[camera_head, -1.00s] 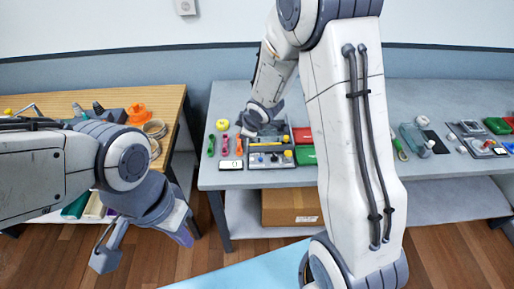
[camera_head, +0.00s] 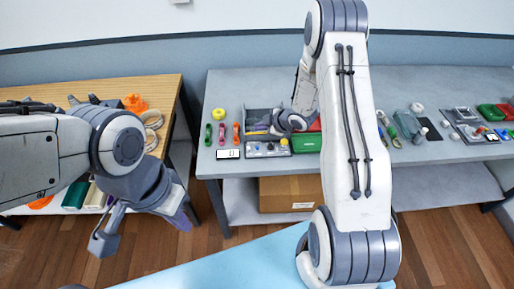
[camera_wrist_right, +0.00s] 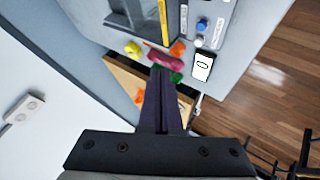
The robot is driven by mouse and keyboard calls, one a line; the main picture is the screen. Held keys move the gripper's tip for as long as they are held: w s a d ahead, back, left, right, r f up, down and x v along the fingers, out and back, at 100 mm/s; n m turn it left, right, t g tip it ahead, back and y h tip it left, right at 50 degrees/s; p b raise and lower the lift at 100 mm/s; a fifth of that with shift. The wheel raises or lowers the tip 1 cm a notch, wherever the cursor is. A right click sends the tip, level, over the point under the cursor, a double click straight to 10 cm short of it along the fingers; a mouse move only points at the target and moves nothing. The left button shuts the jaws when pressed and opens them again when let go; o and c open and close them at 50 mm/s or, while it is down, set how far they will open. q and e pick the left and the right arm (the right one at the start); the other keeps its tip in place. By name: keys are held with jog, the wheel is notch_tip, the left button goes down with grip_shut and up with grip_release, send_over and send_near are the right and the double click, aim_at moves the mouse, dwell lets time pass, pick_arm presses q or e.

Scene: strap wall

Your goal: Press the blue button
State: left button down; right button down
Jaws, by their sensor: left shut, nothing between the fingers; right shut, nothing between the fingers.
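The blue button (camera_wrist_right: 203,24) shows in the right wrist view, a small round cap on a grey panel (camera_wrist_right: 214,12), beside a pale knob (camera_wrist_right: 199,41). In the head view the panel (camera_head: 268,155) lies at the bench's front; the button is too small there to make out surely. My right gripper (camera_head: 279,127) is at the panel's back right in the head view, partly hidden by its own wrist. Its dark fingers (camera_wrist_right: 160,72) are shut and empty, apart from the button in the wrist view. My left gripper (camera_head: 183,217) is shut and empty, low at the left.
A white display (camera_head: 228,154) lies left of the panel, with several coloured clips behind it. A green bin (camera_head: 306,143) stands on the right. A wooden table (camera_head: 165,97) is at the left. A cardboard box (camera_head: 288,193) sits under the bench.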

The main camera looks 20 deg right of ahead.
aim_at(257, 148)
notch_tip(257, 148, down, 8)
jog(key=b, duration=0.6)
jog(key=shift+f, duration=0.1)
jog(key=shift+f, duration=0.15)
dwell(1.5)
jog(key=shift+f+b, duration=0.25)
jog(key=shift+b, duration=0.2)
jog(key=shift+f+b, duration=0.4)
jog(key=shift+f, duration=0.05)
dwell(0.4)
dwell(0.3)
jog(key=shift+r+p, duration=0.6)
jog(key=shift+r, duration=0.25)
